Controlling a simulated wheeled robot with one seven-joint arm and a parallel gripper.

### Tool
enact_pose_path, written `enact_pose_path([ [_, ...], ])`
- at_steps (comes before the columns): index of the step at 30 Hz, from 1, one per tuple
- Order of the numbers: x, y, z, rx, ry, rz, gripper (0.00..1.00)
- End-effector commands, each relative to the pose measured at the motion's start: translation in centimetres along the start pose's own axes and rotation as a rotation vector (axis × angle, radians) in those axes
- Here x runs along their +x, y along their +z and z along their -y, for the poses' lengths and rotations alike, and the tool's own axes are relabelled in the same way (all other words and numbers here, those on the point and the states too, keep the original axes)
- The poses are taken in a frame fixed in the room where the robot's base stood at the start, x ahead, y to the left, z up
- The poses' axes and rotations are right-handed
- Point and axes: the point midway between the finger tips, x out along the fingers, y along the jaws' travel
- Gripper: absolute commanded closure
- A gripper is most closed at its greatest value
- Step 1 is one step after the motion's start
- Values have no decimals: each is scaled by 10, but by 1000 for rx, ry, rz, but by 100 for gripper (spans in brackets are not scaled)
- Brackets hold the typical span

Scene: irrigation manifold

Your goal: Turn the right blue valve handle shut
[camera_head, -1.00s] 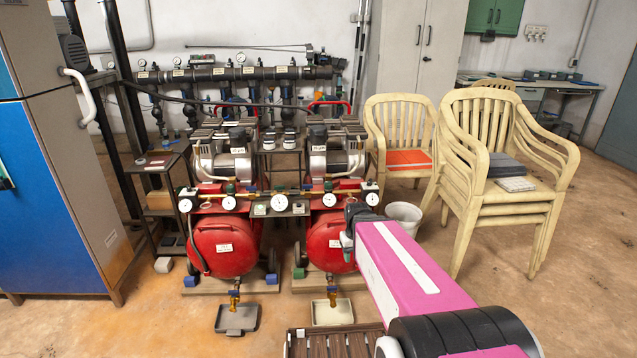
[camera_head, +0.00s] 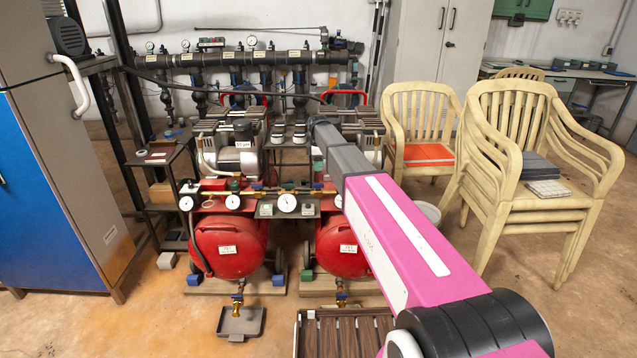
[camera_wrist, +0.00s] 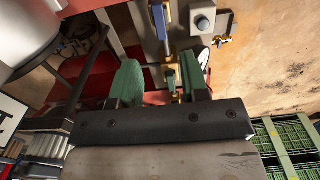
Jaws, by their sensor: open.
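In the wrist view, a narrow blue piece (camera_wrist: 166,16) that looks like a valve handle runs up beyond my fingertips, close to brass fittings (camera_wrist: 171,76). My gripper (camera_wrist: 162,70) has two green fingers standing apart, with the brass fittings showing between or just beyond them. I cannot tell whether either finger touches them. In the head view, my arm reaches to the right compressor's brass gauge line (camera_head: 270,190). My arm covers part of that line, and the gripper is mostly hidden there. Small blue valve handles also show below the left tank (camera_head: 238,297) and right tank (camera_head: 341,296).
Two red tanks (camera_head: 228,246) (camera_head: 340,247) stand close together under the compressors. A dark pipe manifold (camera_head: 240,58) runs along the back wall. A blue and grey cabinet (camera_head: 60,190) is at left, stacked cream chairs (camera_head: 545,190) at right.

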Motion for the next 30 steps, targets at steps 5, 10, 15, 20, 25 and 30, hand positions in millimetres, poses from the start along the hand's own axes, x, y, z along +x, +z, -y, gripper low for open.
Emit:
enact_pose_path([
  [5,32,0,0,2,-2,0,58],
  [10,62,0,0,3,-1,0,58],
  [15,83,0,0,4,0,0,58],
  [20,92,0,0,4,1,0,58],
  [25,94,0,0,4,1,0,58],
  [30,94,0,0,4,1,0,68],
])
